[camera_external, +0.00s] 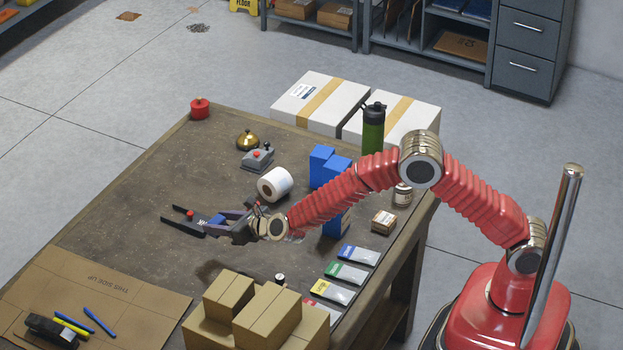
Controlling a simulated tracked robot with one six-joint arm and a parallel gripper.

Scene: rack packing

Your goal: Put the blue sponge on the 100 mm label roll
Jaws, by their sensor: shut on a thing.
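My gripper (188,221) is low over the left middle of the brown bench, its dark fingers pointing left. It is shut on a small blue thing, which looks like the blue sponge (216,219); the fingers hide much of it. I cannot tell whether it touches the bench top. The white label roll (279,181) lies on its side behind and right of my gripper, with its brown core facing front-left. The roll stands apart from my gripper, and nothing rests on top of it.
Tall blue boxes (335,173) and a green bottle (373,134) stand right of the roll. A brass bell (247,140) and a grey device (257,158) are behind it. Cardboard boxes (267,313) stand at the front. Bench (120,215) left of my gripper is clear.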

